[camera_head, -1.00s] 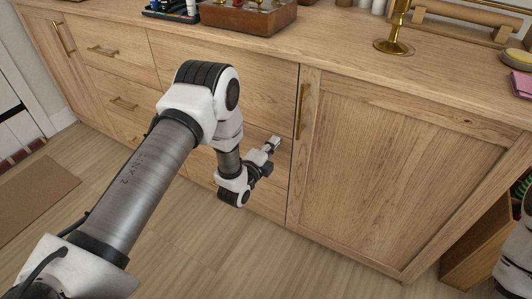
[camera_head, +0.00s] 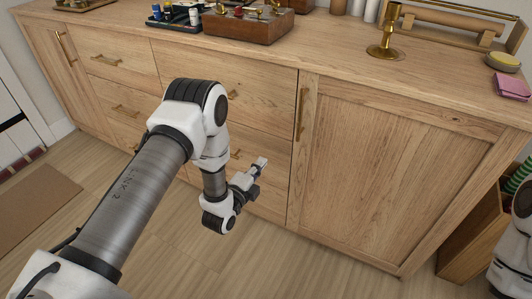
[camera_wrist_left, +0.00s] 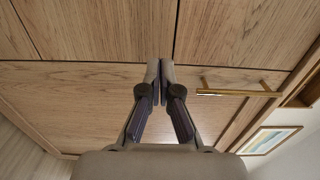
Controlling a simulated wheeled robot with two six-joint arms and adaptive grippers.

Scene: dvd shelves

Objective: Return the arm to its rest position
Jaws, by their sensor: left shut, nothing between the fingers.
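My left arm comes in from the left in the head view, bent at the elbow. Its left gripper (camera_head: 262,163) is in front of the wooden cabinet (camera_head: 390,170), near the drawers left of the cabinet door. In the left wrist view the left gripper (camera_wrist_left: 160,66) has its fingers together with nothing between them. The cabinet front fills most of that view, with a brass handle (camera_wrist_left: 240,93) to the right of the fingertips. A part of my right arm shows at the right edge of the head view; its gripper is not seen.
On the countertop stand a wooden box (camera_head: 247,24), a dark tray of bottles (camera_head: 172,17), a brass candlestick (camera_head: 385,40), a yellow-topped round tin (camera_head: 503,61) and a pink item (camera_head: 512,85). A wooden crate (camera_head: 470,245) stands right of the cabinet. The floor before the cabinet is clear.

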